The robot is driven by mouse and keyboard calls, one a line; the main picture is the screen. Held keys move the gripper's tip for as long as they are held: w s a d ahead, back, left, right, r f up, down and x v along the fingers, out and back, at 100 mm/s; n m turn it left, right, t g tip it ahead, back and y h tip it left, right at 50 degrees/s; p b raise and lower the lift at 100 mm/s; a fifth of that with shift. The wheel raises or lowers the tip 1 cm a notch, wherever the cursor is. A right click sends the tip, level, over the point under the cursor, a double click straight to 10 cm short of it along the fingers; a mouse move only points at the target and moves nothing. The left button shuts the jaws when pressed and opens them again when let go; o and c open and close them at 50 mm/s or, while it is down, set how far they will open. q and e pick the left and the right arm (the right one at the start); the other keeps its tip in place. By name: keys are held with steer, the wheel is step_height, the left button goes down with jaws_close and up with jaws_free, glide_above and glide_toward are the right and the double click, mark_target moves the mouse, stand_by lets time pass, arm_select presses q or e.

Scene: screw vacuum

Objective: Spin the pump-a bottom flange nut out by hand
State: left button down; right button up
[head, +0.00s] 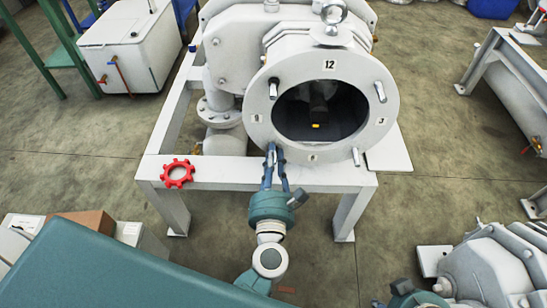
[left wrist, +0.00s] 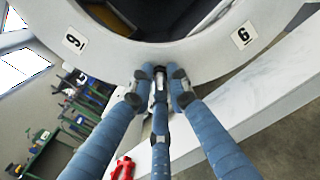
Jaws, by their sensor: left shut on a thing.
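The grey pump (head: 240,45) has a round front flange (head: 257,105) marked 12, 3, 6 and 9 around a dark opening. My left gripper (head: 272,150) reaches up to the lower-left of the flange, between 9 and 6. In the left wrist view its blue fingers (left wrist: 160,78) are closed around a small metal fastener at the flange's edge. The fingertips hide most of it, and I cannot tell how far it is turned out. Silver fasteners also stick out at upper left (head: 272,90), upper right (head: 380,92) and lower right (head: 355,157). My right gripper's fingers do not show.
A red toothed ring (head: 178,174) lies on the front-left of the white frame (head: 235,175). A small yellow piece (head: 316,125) shows inside the opening. A white cabinet (head: 125,50) stands at back left; other grey machinery (head: 490,265) is at lower right.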

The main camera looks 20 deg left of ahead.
arm_select(q)
steer(key=shift+w+r, duration=0.1)
steer(key=shift+r, duration=0.15)
steer(key=c, duration=1.9)
jaws_free()
steer(key=shift+c, duration=0.2)
steer(key=shift+f, duration=0.15)
steer(key=shift+f, duration=0.1)
steer(key=v, duration=1.2)
